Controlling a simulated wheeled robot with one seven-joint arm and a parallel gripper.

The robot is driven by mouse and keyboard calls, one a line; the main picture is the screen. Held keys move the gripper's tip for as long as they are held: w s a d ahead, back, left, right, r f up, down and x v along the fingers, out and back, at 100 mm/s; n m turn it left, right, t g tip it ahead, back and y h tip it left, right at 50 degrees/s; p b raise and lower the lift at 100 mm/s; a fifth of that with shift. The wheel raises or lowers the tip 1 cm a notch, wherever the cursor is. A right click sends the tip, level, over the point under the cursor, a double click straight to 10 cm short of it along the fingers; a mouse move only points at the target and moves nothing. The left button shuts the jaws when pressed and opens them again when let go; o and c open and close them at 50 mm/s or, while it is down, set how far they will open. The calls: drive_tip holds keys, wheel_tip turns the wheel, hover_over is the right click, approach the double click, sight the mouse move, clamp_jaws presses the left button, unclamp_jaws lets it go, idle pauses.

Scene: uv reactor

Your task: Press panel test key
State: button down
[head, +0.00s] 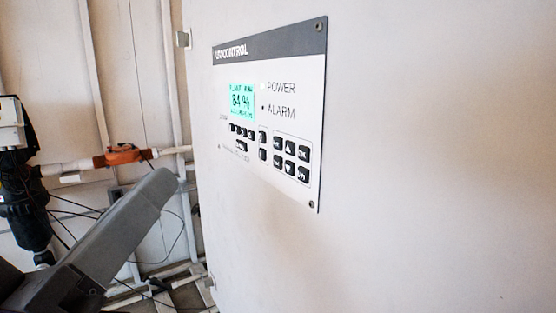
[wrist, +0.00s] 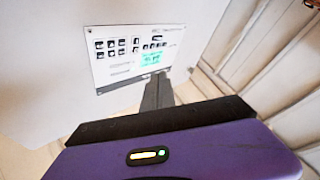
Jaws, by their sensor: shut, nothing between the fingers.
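The white control panel (head: 285,110) with a dark header is on the pale cabinet face in the middle of the head view. It has a lit green display (head: 241,101) and several black keys (head: 291,157) below it; the key labels are too small to read, so I cannot tell which is the test key. The panel (wrist: 112,68) shows inverted in the wrist view. My gripper (head: 165,182) is shut and empty, its grey fingers left of and below the panel in the head view, apart from it.
The cabinet face (head: 430,150) is flat and clear to the right of the panel. White framing stands behind.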

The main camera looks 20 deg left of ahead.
drive_tip(key=w+d, duration=0.5)
drive_tip(key=w, duration=0.1)
drive_tip(key=shift+d+p, duration=0.25)
drive_tip(key=shift+p, duration=0.05)
drive_tip(key=shift+w+d, duration=0.1)
drive_tip(key=shift+w, duration=0.1)
idle(1.8)
drive_tip(key=shift+w+d, duration=0.2)
drive_tip(key=shift+w, duration=0.05)
drive_tip(key=shift+w+d, duration=0.15)
drive_tip(key=shift+d, duration=0.05)
idle(0.6)
drive_tip(key=shift+a, duration=0.1)
drive_tip(key=shift+s+a, duration=0.4)
drive_tip(key=shift+s, duration=0.1)
drive_tip(key=s+a, duration=0.1)
drive_tip(key=s, duration=0.1)
drive_tip(key=s+a, duration=0.1)
drive_tip(key=a, duration=0.1)
drive_tip(key=shift+s+a, duration=0.15)
drive_tip(key=shift+s, duration=0.2)
idle(0.4)
